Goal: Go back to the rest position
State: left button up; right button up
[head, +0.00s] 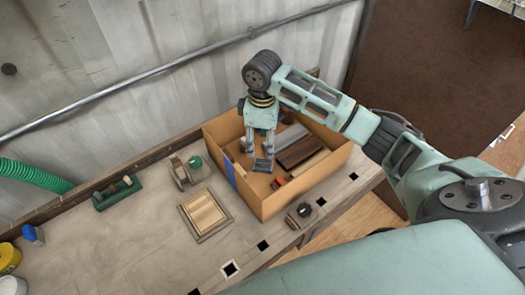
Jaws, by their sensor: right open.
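My right gripper (263,163) is open and points down inside an open cardboard box (295,195) on the workbench. Its fingertips are over the box's inside; I cannot tell whether they touch anything. The box holds a dark brown wood block (299,152), a grey piece, a light wood piece and a small reddish piece. My right arm comes in from the right and reaches over the box's right side. My left gripper is not in view.
The workbench (120,245) also bears a wooden tray (206,214), a green-and-dark tool holder (117,192), a wooden tool with a green part (188,170) and a small dark object (304,210). A green hose (35,176) is at the left.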

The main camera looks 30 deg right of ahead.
jog(key=shift+r, duration=0.7)
